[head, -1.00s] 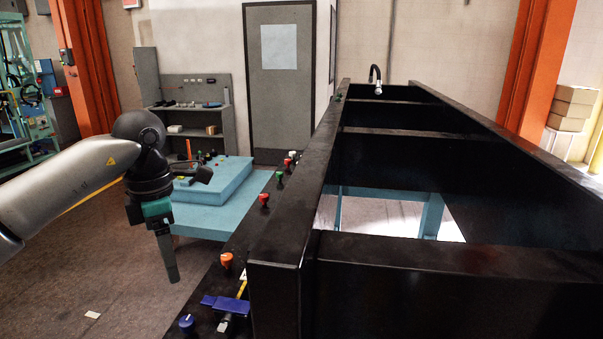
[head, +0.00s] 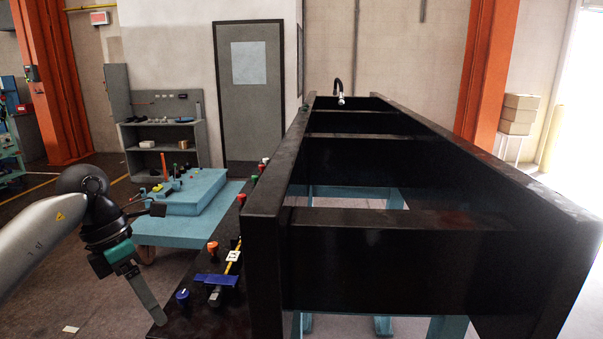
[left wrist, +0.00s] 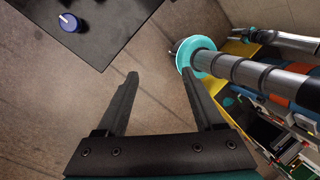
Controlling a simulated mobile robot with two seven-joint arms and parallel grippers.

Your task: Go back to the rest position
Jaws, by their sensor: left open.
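My left gripper (head: 155,308) hangs downward at the lower left of the head view, at the end of my silver arm. In the picture its tip overlaps the left edge of the black frame's ledge, close to a blue knob (head: 183,296); I cannot tell the exact gap. In the left wrist view the two fingers (left wrist: 161,75) stand apart with only floor between them, so it is open and empty. The blue knob shows there too (left wrist: 69,21), beyond the fingertips at the upper left. My right gripper is not in view.
The long black frame (head: 264,222) fills the middle and right, its ledge carrying several coloured knobs and a blue clamp-like part (head: 216,280). A light-blue table (head: 165,226) stands left. Floor at lower left is mostly clear.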

